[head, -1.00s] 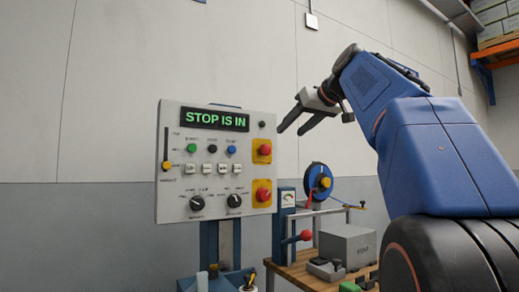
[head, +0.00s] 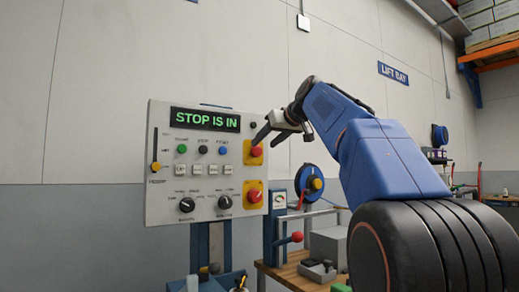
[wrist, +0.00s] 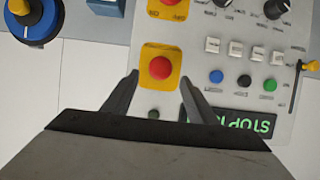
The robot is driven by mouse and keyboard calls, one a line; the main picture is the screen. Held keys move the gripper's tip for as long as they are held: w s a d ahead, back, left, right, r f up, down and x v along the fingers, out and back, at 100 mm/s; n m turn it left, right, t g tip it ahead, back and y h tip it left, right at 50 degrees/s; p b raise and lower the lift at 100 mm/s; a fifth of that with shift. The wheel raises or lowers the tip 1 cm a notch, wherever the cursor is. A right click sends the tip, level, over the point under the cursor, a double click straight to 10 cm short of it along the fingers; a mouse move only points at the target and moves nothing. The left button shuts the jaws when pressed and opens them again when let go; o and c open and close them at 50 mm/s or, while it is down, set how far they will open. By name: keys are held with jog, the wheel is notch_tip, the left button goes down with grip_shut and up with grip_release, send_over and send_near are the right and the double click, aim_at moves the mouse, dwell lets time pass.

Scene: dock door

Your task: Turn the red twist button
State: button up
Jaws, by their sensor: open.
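The control panel (head: 215,157) carries two red buttons on yellow plates at its right side, an upper red button (head: 256,151) and a lower red button (head: 253,195). I cannot tell for sure which is the twist one. The panel's display (head: 205,120) reads "STOP IS IN". My gripper (head: 270,139) is open and empty in front of the panel near the upper button. In the wrist view, which shows the panel upside down, the upper button (wrist: 161,68) appears between the spread fingertips. The lower button (wrist: 170,3) is cut off at the top edge.
The panel also has green, black and blue buttons, white keys, two black knobs (head: 187,205) and a yellow-tipped slider (head: 155,167).

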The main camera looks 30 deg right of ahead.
aim_at(258, 149)
jog(key=shift+x, duration=2.6)
jog(key=c, duration=1)
